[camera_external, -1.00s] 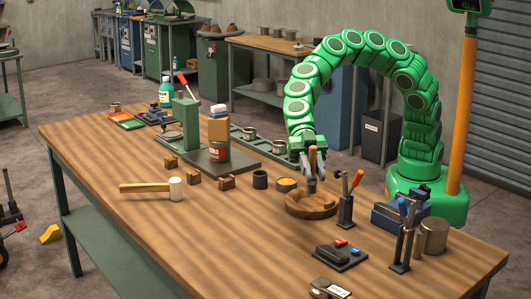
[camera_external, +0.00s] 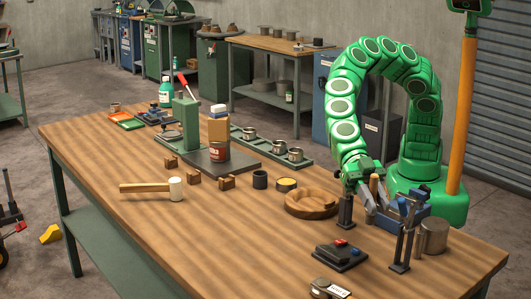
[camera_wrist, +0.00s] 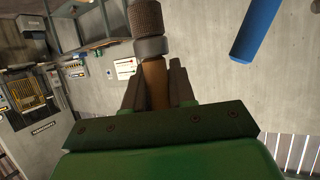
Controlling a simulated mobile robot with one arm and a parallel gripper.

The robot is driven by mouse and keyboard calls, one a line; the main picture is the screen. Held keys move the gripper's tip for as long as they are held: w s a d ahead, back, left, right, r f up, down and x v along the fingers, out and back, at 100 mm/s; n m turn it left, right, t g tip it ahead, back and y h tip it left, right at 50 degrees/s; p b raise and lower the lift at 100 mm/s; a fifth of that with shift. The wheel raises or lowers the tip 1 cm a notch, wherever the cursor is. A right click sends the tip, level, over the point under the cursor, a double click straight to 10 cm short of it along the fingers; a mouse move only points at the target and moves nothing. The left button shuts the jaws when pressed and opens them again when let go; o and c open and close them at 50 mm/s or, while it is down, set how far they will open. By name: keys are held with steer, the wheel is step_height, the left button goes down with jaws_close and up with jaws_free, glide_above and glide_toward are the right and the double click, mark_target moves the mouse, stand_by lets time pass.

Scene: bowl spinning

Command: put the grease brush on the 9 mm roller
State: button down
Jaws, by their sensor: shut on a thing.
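My gripper (camera_external: 371,206) is shut on the grease brush, over the right part of the bench, next to a dark tool stand. In the wrist view the brush's wooden handle (camera_wrist: 154,82) is between the fingers (camera_wrist: 155,75), with a grey ferrule and brown bristles (camera_wrist: 146,18) pointing away from my gripper. In the external view the top of the handle (camera_external: 374,185) shows; the fingers and clutter hide its lower end. I cannot tell which thing is the 9 mm roller; no readable label shows it.
The dark tool stand (camera_external: 345,213) is close on the left, partly hidden by my arm. A second stand (camera_external: 400,260), a blue device (camera_external: 415,210) and a metal cup (camera_external: 434,236) crowd the right. A round wooden dish (camera_external: 312,204) is to the left. A blue cylinder (camera_wrist: 257,28) shows in the wrist view.

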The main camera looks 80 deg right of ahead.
steer(key=shift+w+a+f, duration=0.85)
steer(key=shift+a+f, duration=1.1)
steer(key=shift+f, duration=0.1)
steer(key=shift+w+a+f, duration=0.8)
steer(key=shift+a+f, duration=1.2)
steer(key=shift+f, duration=0.1)
steer(key=shift+w+a+f, duration=0.85)
steer(key=shift+a+f, duration=1.1)
steer(key=shift+f, duration=0.1)
steer(key=shift+f, duration=0.1)
steer(key=c, duration=0.9)
jaws_free()
steer(key=shift+c, duration=0.2)
steer(key=v, duration=1.2)
